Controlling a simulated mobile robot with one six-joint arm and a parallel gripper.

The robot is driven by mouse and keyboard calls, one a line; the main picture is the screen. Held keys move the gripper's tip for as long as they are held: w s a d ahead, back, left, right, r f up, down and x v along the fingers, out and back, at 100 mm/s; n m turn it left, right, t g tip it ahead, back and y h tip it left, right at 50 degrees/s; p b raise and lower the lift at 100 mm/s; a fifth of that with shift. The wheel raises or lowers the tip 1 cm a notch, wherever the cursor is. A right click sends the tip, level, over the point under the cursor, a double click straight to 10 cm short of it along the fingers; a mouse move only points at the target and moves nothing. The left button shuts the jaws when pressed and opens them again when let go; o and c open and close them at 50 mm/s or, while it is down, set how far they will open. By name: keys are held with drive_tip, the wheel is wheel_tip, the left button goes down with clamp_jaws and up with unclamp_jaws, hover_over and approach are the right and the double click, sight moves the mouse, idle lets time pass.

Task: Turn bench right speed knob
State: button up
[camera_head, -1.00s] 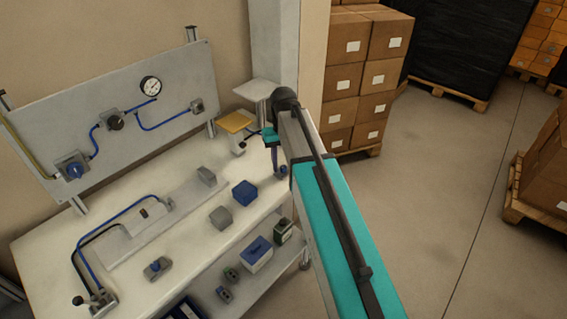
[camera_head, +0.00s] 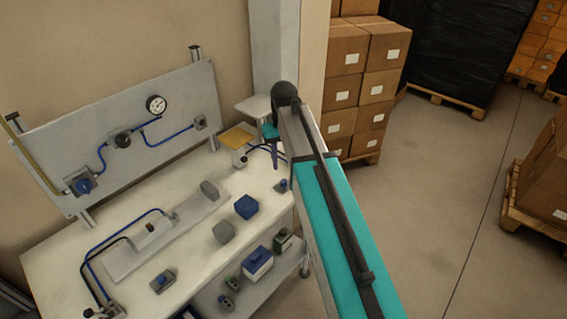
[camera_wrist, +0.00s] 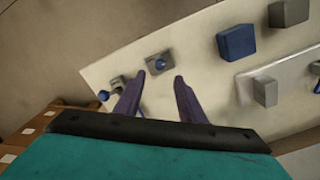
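A grey box with a blue knob (camera_head: 282,186) stands near the right end of the white bench (camera_head: 200,260). In the wrist view this blue knob (camera_wrist: 160,64) lies ahead, between the lines of my two purple fingers. My gripper (camera_wrist: 162,78) is open and empty, its fingertips spread apart. Its purple finger also shows in the head view (camera_head: 273,157), above the bench's right end. I cannot tell the gap between fingertips and knob. A second small grey unit with a blue knob (camera_wrist: 105,95) is left of it in the wrist view, partly behind my left finger.
A blue box (camera_head: 246,207) and a grey box (camera_head: 224,231) stand left of the knob. A grey panel (camera_head: 110,150) with a gauge (camera_head: 156,104) rises behind the bench. A small yellow-topped stand (camera_head: 236,136) is close behind. Stacked cartons (camera_head: 345,90) stand beyond.

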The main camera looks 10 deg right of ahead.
drive_tip(key=shift+r+p, duration=1.5)
drive_tip(key=shift+r, duration=1.35)
drive_tip(key=shift+f, duration=0.1)
